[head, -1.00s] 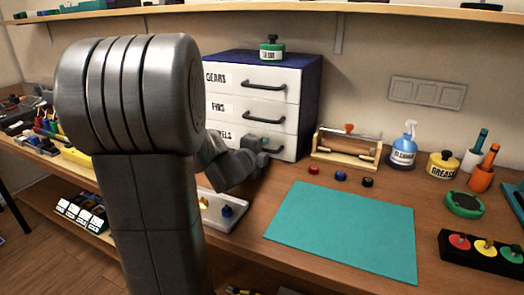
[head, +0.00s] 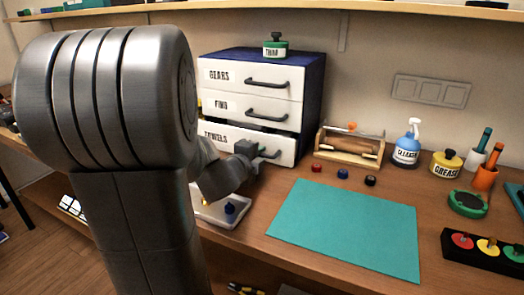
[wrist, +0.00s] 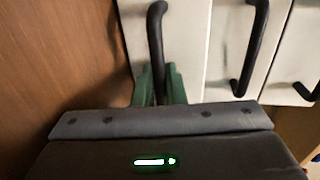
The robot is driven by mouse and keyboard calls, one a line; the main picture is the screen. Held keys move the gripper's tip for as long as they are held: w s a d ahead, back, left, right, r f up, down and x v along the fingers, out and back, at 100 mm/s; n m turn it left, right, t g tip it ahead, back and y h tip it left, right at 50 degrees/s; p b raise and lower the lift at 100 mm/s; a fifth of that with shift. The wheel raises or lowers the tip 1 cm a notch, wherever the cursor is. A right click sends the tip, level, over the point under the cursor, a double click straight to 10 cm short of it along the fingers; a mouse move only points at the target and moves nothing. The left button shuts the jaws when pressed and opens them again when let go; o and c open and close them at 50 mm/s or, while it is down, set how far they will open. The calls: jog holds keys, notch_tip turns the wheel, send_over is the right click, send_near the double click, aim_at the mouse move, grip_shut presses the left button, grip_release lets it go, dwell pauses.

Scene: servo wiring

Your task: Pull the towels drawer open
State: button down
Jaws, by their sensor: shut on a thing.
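The towels drawer (head: 285,150) is the lowest of three in a blue cabinet with white fronts. Its front stands a little out from the drawers above, with a dark gap over it. My gripper (head: 262,151) is at its dark bar handle, and my arm hides part of the front. In the wrist view the green fingers (wrist: 160,86) are shut on the towels handle (wrist: 156,40), one on each side of the bar. The towels drawer front (wrist: 186,45) also shows there.
The gears drawer (head: 230,77) and pins drawer (head: 235,107) above are closed. A white tray (head: 212,212) with a blue item lies in front of the cabinet, below my gripper. A teal mat (head: 345,228) lies to the right.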

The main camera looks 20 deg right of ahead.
jog(key=c, duration=1.6)
grip_release()
jog(key=shift+o, duration=0.2)
jog(key=p+v, duration=0.1)
jog(key=v, duration=0.5)
jog(key=shift+r, duration=0.15)
jog(key=shift+s+a, duration=0.5)
